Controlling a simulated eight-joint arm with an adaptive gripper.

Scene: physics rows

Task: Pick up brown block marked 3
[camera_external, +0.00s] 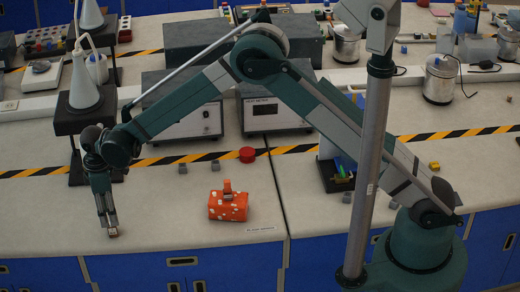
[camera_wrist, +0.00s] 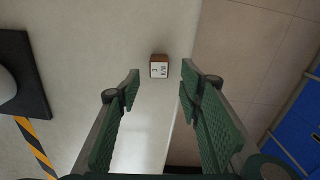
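A small brown block (camera_wrist: 159,58) with a white marked face lies on the pale bench top in the wrist view, near the bench edge. The marking is too small to read surely. My gripper (camera_wrist: 160,78) is open and empty, with its two green fingers on either side of the line to the block. The block appears just beyond the fingertips, between them in the picture. In the external view my gripper (camera_external: 108,222) points down at the front left of the bench, and a small block (camera_external: 113,232) shows at its tip.
An orange spotted box (camera_external: 228,209) stands to the right, with several small grey blocks and a red disc (camera_external: 247,155) behind it. A black stand (camera_external: 82,115) with a flask is behind my gripper. The bench drops off at its front edge.

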